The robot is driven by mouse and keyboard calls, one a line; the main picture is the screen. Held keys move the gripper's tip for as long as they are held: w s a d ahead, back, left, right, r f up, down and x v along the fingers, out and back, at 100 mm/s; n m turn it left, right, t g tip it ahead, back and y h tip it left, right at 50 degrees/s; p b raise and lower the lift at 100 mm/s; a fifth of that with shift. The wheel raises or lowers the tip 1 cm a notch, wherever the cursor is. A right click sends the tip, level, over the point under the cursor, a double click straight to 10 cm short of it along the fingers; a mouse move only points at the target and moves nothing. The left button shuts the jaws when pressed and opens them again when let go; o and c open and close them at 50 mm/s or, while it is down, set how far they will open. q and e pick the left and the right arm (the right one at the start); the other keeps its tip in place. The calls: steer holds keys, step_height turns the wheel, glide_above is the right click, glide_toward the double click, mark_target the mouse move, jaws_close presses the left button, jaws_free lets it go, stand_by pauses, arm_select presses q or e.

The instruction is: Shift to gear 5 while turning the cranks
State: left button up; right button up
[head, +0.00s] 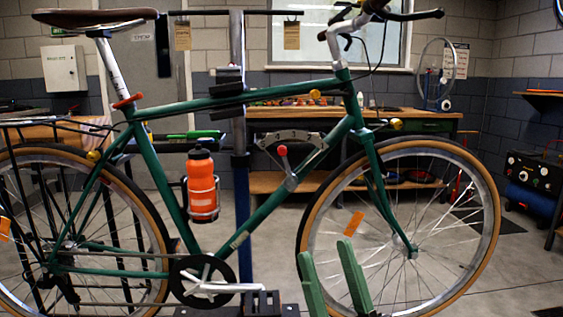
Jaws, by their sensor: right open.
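A green bicycle (225,102) is held side-on by a stand. On its down tube sits a shift lever with a red knob (282,151), pointing up just below a curved, numbered gear plate (290,136). The numbers are too small to read surely. The silver crank (215,287) lies about level in front of the dark chainring (183,268), with a black pedal (262,303) at its right end. My right gripper (325,249) shows two green fingers, open and empty, low in front of the front wheel, right of the pedal and below the lever. My left gripper is out of view.
An orange bottle (201,185) sits in a cage on the frame. The blue stand post (241,200) rises behind the frame. The front wheel (480,240) fills the right side. A workbench (440,115) stands behind. Clear floor shows at the lower right.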

steer(key=w+a+r+m+g+h, duration=0.1)
steer(key=w+a+g+h, duration=0.1)
steer(key=w, duration=0.7)
steer(key=w+a+r+m+g+h, duration=0.1)
steer(key=w+a+g+h, duration=0.15)
steer(key=w, duration=0.55)
steer(key=m+g+h, duration=0.4)
steer(key=h, duration=0.4)
glide_toward(282, 152)
steer(key=shift+y, duration=0.25)
steer(key=shift+w+d+r, duration=0.1)
steer(key=shift+w, duration=1.5)
steer(key=shift+w+d+r, duration=0.1)
steer(key=shift+w, duration=1.55)
steer(key=shift+f, duration=0.1)
